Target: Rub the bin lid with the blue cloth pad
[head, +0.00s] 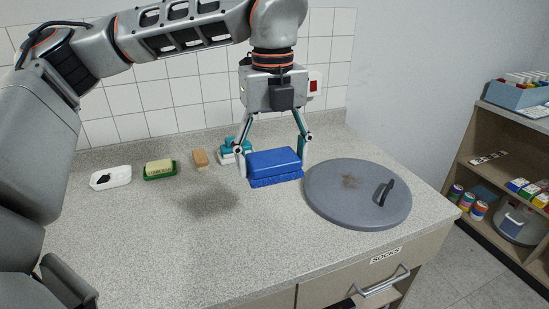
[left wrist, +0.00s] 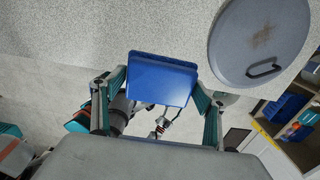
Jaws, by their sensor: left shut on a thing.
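A blue cloth pad (head: 274,166) is held between the fingers of my left gripper (head: 273,160), above the speckled counter. The pad also shows in the left wrist view (left wrist: 161,80), between both fingers. A round grey bin lid (head: 340,208) lies flat on the counter to the right of the pad. The lid shows at the upper right of the left wrist view (left wrist: 235,50). The pad and the lid look apart. My right gripper is not clearly in view.
A white dish (head: 111,178), a green tray with a yellow sponge (head: 160,168), a tan block (head: 200,159) and a blue-and-white item (head: 228,152) stand along the back of the counter. A shelf (head: 490,150) stands at right. The front left counter is clear.

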